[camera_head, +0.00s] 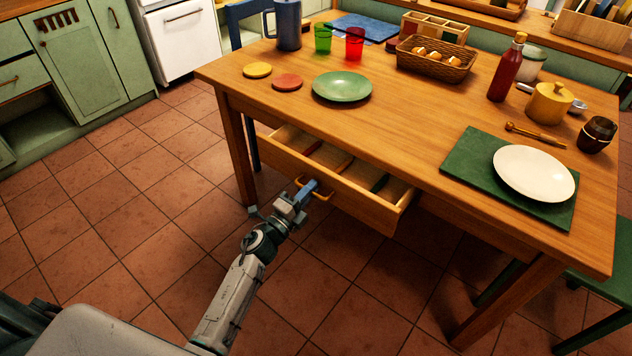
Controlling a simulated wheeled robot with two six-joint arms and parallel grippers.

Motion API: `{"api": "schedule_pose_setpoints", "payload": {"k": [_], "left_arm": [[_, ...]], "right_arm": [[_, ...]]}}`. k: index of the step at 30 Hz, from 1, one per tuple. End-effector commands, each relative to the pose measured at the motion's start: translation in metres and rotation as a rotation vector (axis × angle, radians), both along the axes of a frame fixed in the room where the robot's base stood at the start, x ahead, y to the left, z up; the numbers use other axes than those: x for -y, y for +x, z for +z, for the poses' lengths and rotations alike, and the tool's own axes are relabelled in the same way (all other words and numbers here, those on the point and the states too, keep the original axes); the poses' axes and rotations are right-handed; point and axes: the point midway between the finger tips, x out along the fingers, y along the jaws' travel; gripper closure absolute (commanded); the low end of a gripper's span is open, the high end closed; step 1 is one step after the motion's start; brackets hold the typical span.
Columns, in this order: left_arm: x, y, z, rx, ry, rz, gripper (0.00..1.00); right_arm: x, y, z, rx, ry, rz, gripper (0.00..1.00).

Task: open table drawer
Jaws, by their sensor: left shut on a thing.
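The wooden table (430,118) stands in the middle and right of the head view. Its drawer (350,196) is pulled partly out from the front side, and inner compartments show. The drawer front carries an orange-brown handle (325,196). My left gripper (308,190) is at the drawer front, shut on this handle. The fingers hide part of the handle. My right gripper is not in view.
On the table are a green plate (342,86), a bread basket (436,60), a red bottle (507,68), a yellow pot (549,102) and a white plate (534,173) on a green mat (465,184). Tiled floor (130,240) is clear at the left. A green chair (600,270) stands at right.

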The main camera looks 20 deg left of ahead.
Motion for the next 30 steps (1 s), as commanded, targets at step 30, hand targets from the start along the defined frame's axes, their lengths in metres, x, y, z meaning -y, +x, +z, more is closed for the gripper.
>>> {"api": "schedule_pose_setpoints", "payload": {"k": [30], "left_arm": [[-0.033, -0.092, 0.001, 0.002, -0.002, 0.0, 1.0]], "right_arm": [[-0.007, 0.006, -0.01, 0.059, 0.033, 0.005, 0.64]]}}
